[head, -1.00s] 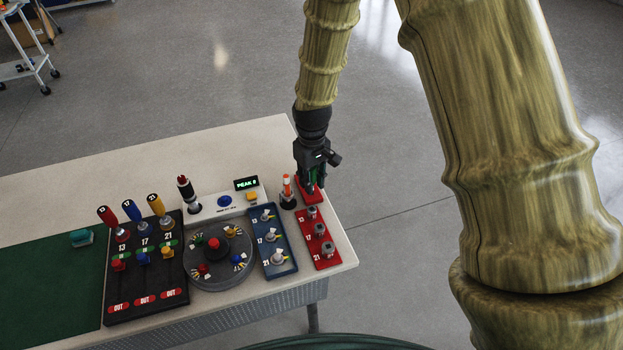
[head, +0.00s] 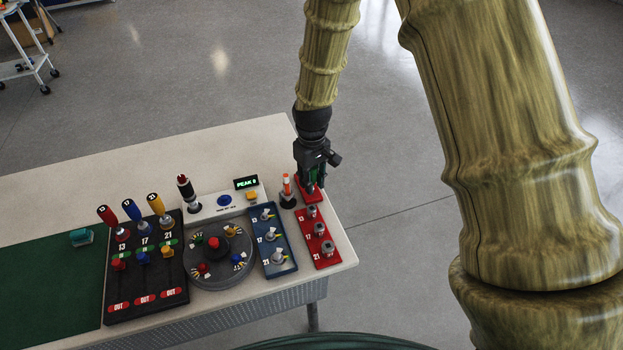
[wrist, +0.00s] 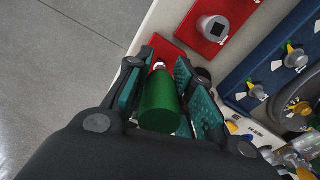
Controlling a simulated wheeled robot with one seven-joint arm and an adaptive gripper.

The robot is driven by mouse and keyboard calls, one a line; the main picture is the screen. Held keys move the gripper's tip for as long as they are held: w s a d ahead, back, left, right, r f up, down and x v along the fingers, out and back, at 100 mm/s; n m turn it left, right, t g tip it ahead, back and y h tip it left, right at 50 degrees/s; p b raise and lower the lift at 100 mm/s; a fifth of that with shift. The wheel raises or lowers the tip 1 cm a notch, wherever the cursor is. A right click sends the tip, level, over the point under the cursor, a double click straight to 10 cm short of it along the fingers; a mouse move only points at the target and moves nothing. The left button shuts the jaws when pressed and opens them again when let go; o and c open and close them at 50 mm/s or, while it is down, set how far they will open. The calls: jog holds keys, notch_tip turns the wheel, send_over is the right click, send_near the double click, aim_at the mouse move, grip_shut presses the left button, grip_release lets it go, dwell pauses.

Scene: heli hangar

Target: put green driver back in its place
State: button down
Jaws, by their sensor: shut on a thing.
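The green driver (wrist: 159,103) stands between the teal-padded fingers of my gripper (wrist: 168,98) in the wrist view, its shank pointing down over a small red base. My gripper (head: 312,180) is shut on it. In the head view the gripper is over the small red base (head: 320,195) at the right rear of the table, and the driver is mostly hidden by the fingers. I cannot tell whether its lower end is seated in the base.
The red panel (head: 332,259) and the blue panel (head: 283,268) with knobs lie in front of the gripper. An orange-and-white marker stand (head: 287,190) is just left of it. The table's right edge is close.

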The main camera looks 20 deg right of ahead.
jog(key=shift+f, duration=0.7)
dwell(0.6)
jog(key=c, duration=1.2)
grip_release()
jog(key=shift+o, duration=0.2)
jog(key=shift+r+p, duration=2.9)
jog(key=shift+r, duration=0.85)
jog(key=shift+r, duration=0.1)
